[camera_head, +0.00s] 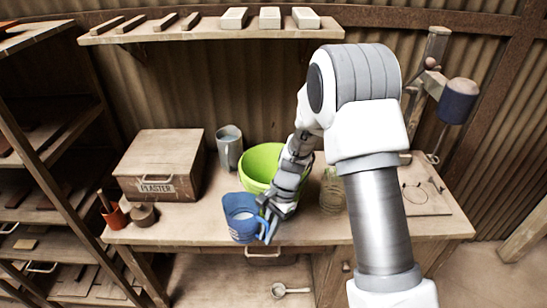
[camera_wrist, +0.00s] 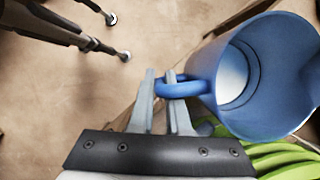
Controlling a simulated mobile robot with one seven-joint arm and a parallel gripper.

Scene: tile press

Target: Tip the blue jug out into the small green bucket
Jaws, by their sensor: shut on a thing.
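The blue jug (camera_head: 241,215) is near the front edge of the bench in the head view, in front of and a little left of the green bucket (camera_head: 262,160). My gripper (camera_head: 268,222) is shut on the jug's handle, on the jug's right side. In the wrist view the jug (camera_wrist: 260,75) is at the right, with something pale inside it. The gripper fingers (camera_wrist: 168,95) close around its handle there. Green ridged surface of the bucket shows at the lower right of the wrist view. My arm hides part of the bucket's right side. I cannot tell whether the jug touches the bench.
A grey jug (camera_head: 229,147) stands behind, left of the bucket. A wooden box labelled PLASTER (camera_head: 160,165) is at the left. A glass jar (camera_head: 332,192) stands close to the right of my gripper. An orange pot (camera_head: 115,215) is at the front left. A shelf (camera_head: 190,33) hangs above.

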